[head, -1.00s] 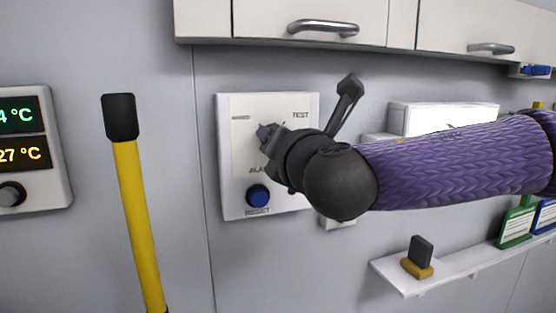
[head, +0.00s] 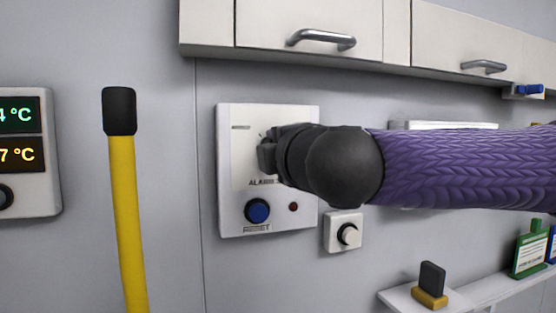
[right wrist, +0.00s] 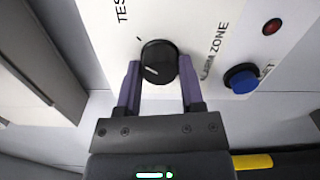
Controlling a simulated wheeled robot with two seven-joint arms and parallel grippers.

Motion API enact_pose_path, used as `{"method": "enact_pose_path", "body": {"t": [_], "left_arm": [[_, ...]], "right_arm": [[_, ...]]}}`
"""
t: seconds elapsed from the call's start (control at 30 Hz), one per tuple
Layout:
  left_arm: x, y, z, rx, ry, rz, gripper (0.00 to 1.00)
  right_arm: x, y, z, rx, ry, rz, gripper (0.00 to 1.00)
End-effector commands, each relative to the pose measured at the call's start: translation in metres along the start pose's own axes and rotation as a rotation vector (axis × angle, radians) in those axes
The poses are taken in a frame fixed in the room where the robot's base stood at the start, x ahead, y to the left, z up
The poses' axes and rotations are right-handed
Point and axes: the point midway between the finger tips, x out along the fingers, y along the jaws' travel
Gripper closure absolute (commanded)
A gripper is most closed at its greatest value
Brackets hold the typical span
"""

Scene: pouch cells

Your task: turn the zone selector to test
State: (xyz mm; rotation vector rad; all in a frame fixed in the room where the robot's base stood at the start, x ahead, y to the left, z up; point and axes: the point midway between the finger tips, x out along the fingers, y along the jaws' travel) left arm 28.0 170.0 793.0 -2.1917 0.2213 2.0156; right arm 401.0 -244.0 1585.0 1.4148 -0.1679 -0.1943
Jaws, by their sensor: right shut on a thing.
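The white alarm panel (head: 232,190) is on the wall in the head view. Its zone selector is a round black knob (right wrist: 158,60) with a short white line, seen in the right wrist view beside the ALARM ZONE lettering. The TEST label (right wrist: 122,10) is at the upper left there, with a small tick near the knob. The white line does not point at that tick. My right gripper (right wrist: 160,82) has its purple fingers shut on both sides of the knob. In the head view my right gripper (head: 268,152) hides the knob and the TEST label.
A blue RESET button (head: 257,211) and a red lamp (head: 293,207) are low on the panel. A small white switch box (head: 334,245) is at its lower right. A yellow bar (head: 126,215) stands left of the panel. Cabinets (head: 310,22) hang above.

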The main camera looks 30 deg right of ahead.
Motion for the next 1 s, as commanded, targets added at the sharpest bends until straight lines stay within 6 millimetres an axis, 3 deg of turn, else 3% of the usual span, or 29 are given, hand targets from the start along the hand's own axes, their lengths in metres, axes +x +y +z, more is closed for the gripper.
{"method": "enact_pose_path", "body": {"t": [0.4, 0.9, 0.93, 1.0], "left_arm": [[0.0094, 0.0001, 0.0012, 0.002, -0.001, 0.000, 0.41], [0.0098, -0.0003, 0.0015, 0.002, -0.002, -0.001, 0.41], [0.0098, -0.0003, 0.0015, 0.002, -0.002, -0.001, 0.41], [0.0098, -0.0005, 0.0016, 0.003, -0.002, -0.001, 0.41]], "right_arm": [[0.0000, 0.0006, 0.0003, 0.150, -0.001, 0.002, 1.00], [0.0000, 0.0009, 0.0003, 0.166, -0.001, 0.002, 1.00], [0.0000, 0.0008, 0.0003, 0.166, -0.001, 0.002, 0.49], [0.0000, 0.0007, 0.0003, 0.165, -0.001, 0.001, 0.34]]}}
